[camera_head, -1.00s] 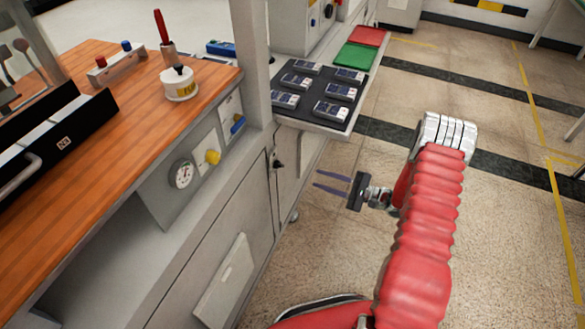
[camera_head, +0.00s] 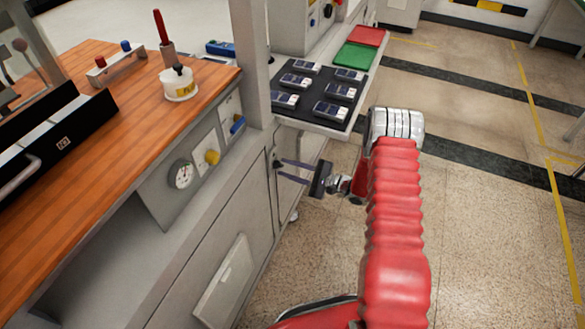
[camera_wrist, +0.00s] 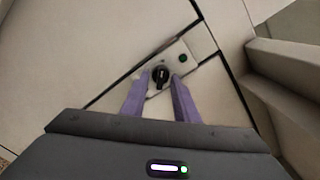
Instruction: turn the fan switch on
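The fan switch looks to be a black rotary knob (camera_wrist: 160,74) on a small pale plate with a green button or lamp (camera_wrist: 183,58) beside it, set in the grey cabinet front. The wrist view shows the knob's pointer running roughly up and down. My gripper (camera_wrist: 160,80) is open, one purple finger on each side of the knob, with a gap showing on both sides. I cannot tell whether the fingertips reach the knob's depth. In the head view my gripper (camera_head: 277,169) points left at the cabinet, its fingertips largely covering the knob.
A shelf (camera_head: 335,122) with several dark-and-grey devices juts out above my gripper. A wooden worktop (camera_head: 120,120) lies above. The floor to the right is clear.

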